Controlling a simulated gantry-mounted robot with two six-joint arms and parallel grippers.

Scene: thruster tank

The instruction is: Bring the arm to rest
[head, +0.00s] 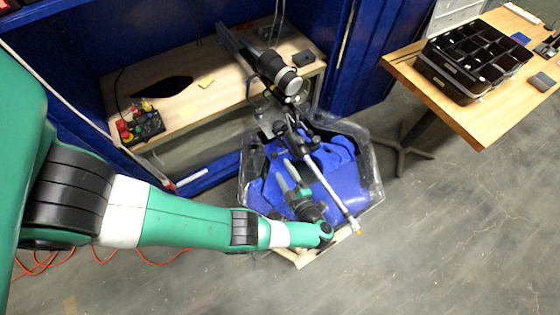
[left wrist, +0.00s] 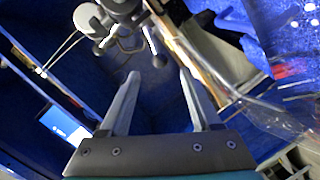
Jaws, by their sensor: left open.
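My left arm (head: 190,221), green with black and white bands, reaches in from the left and bends at the wrist over the blue tank. My left gripper (head: 287,172) points up the picture, above the blue padded inside of the tank (head: 330,207). In the left wrist view, the two grey fingers of the gripper (left wrist: 159,75) stand well apart with nothing between them. A dark metal fixture (left wrist: 125,28) shows beyond the fingertips, apart from them as far as I can tell. My right gripper is in neither view.
A black thruster-like device (head: 280,72) on a rail leans over the tank, close to my gripper. A wooden bench (head: 215,100) holds a control box (head: 140,125). A wooden table (head: 480,122) with black bins (head: 475,60) stands at right. Floor at lower right is clear.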

